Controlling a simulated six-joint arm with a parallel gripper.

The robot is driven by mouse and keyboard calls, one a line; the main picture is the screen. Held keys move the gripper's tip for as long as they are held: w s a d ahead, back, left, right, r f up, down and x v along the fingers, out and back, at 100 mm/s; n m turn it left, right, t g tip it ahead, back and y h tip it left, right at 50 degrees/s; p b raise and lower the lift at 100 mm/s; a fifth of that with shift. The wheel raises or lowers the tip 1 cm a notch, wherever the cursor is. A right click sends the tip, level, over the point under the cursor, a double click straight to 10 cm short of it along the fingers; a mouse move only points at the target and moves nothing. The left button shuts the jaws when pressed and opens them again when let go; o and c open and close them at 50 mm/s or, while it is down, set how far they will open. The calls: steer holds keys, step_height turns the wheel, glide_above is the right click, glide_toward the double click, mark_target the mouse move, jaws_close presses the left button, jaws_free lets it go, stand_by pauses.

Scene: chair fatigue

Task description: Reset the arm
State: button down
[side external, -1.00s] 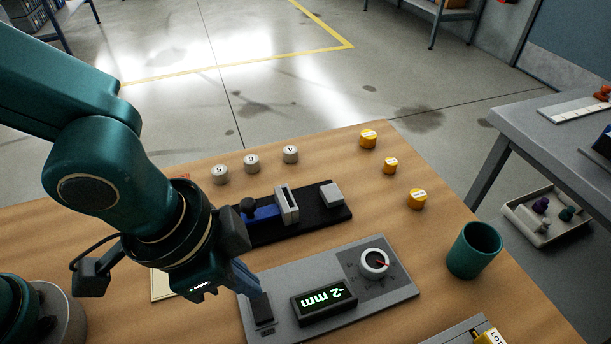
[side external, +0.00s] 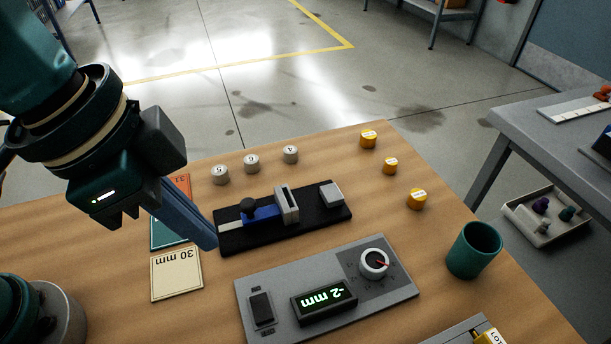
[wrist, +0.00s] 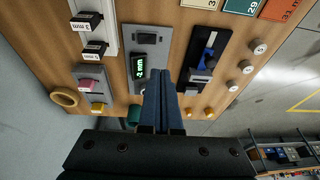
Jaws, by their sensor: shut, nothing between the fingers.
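My gripper (side external: 205,238) is shut and empty, its blue fingers together. In the side view it hangs in the air at the left, in front of the cards and near the left end of the black fixture (side external: 318,225) with a blue slide. In the wrist view my gripper (wrist: 165,80) points at the bench with nothing between the fingers. The grey control panel (side external: 372,311) has a black switch (side external: 262,307), a dial (side external: 374,262) and a green display (side external: 322,297) that reads -2 mm.
Cards, one marked 30 mm (side external: 176,276), lie left of the panel. Several grey knobs (side external: 252,163) and yellow weights (side external: 417,198) stand at the back. A green cup (side external: 474,250) stands near the right edge. In the wrist view, a ring (wrist: 64,97) lies by more fixtures.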

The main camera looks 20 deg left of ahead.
steer(key=w+a+r+n+t, duration=0.2)
steer(key=w+a+r+n, duration=0.15)
steer(key=a, duration=0.45)
steer(key=s+a+f+n+y, duration=0.2)
steer(key=s+a+n, duration=0.3)
steer(key=a, duration=0.3)
steer(key=shift+s+a+f+t, duration=0.15)
steer(key=shift+a+f+t, duration=0.25)
steer(key=shift+f, duration=0.25)
